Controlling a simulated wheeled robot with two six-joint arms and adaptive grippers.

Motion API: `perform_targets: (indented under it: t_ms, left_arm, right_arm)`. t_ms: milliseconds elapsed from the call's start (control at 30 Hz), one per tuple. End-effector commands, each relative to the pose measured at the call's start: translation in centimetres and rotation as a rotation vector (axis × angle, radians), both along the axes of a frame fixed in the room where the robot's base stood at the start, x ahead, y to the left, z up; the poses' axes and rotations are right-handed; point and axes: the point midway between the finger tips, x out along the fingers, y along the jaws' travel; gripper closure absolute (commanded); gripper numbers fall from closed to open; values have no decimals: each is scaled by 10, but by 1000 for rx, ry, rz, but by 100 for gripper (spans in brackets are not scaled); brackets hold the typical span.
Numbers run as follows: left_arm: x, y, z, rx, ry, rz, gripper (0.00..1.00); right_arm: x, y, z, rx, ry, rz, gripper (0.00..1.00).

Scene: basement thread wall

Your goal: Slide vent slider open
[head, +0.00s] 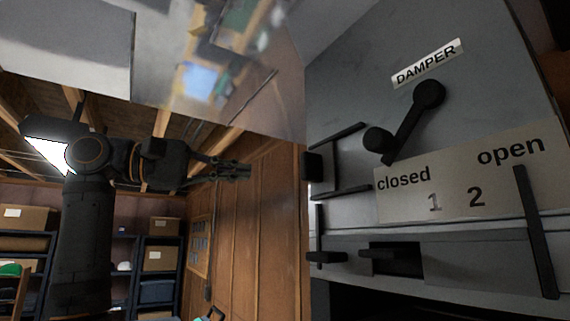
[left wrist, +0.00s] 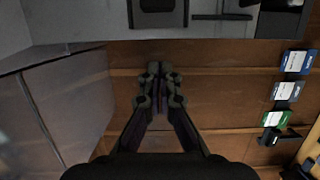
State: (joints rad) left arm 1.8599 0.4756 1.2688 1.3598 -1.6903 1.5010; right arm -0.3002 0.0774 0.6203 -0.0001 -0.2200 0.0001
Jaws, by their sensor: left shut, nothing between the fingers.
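A grey metal cabinet front (head: 350,95) fills the right of the head view. A plate (head: 470,180) on it reads "closed 1 2 open". Below the plate, a grey strip (head: 475,268) has a black tab (head: 327,257) and a dark slot-like part (head: 397,262) at its left; I cannot tell which part is the vent slider's grip. A black upright bar (head: 537,232) stands at the right. My left gripper (head: 245,171) is shut and empty, left of the cabinet and apart from it. Its shut fingertips also show in the left wrist view (left wrist: 160,72). My right gripper is not in view.
A black lever (head: 412,120) sits below the "DAMPER" label (head: 428,63). A black bracket-like handle (head: 318,165) sticks out at the cabinet's left edge. A wooden wall (head: 262,230) lies behind my left gripper; shelves with boxes (head: 160,258) stand farther back.

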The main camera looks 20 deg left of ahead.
Motion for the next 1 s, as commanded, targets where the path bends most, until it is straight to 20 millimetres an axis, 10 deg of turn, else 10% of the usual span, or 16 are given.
perform_targets:
  t_ms: [333, 1000]
  left_arm:
    - [44, -60, 5, 1, 1, -2, 100]
    - [19, -88, 0, 0, 0, 0, 100]
  right_arm:
    - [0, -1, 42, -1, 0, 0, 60]
    - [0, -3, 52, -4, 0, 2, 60]
